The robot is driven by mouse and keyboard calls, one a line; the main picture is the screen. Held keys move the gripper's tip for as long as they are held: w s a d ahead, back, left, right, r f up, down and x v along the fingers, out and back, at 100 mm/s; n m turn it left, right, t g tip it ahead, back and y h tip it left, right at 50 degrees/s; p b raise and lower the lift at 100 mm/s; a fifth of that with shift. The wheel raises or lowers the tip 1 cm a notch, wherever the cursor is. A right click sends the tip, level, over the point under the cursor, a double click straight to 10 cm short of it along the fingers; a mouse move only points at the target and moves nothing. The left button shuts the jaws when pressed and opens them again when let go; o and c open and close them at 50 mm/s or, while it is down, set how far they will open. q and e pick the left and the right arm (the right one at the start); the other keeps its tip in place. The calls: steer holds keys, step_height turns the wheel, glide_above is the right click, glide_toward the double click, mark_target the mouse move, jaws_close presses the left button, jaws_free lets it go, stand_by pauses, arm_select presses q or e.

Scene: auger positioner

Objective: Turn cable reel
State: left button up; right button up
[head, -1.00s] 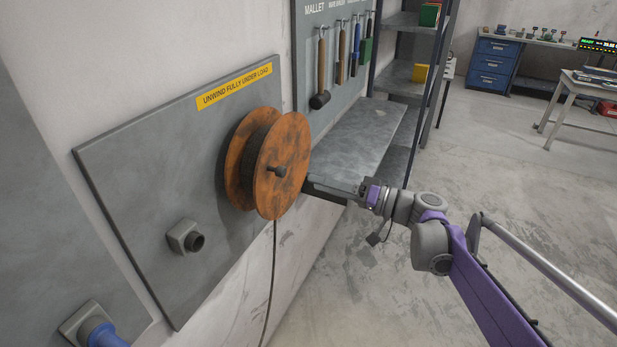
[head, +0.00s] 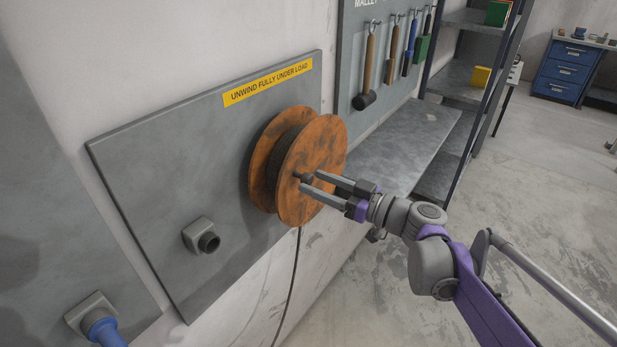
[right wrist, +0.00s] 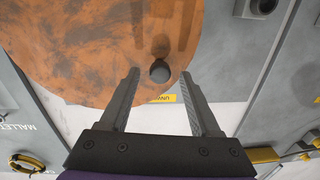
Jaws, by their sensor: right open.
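The orange-brown cable reel (head: 318,150) is mounted on a grey wall panel (head: 150,150), with a dark cable (head: 291,280) hanging from it. A dark knob (head: 304,178) sticks out of the reel's front face. My right gripper (head: 308,183) is open in front of the reel, its two fingers on either side of the knob as seen from the head. In the right wrist view the knob (right wrist: 160,71) shows between and just beyond the open fingers (right wrist: 160,80), with the reel face (right wrist: 90,45) behind. Contact with the knob is not visible. My left gripper is not in view.
A yellow label reading "UNWIND FULLY UNDER LOAD" (head: 268,82) is above the reel. A grey socket (head: 201,236) and a blue plug (head: 104,329) are at lower left. A metal bench (head: 400,150) and hanging tools (head: 368,70) are behind. The floor at right is clear.

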steer(key=shift+x, duration=1.5)
steer(key=shift+c, duration=0.3)
jaws_close()
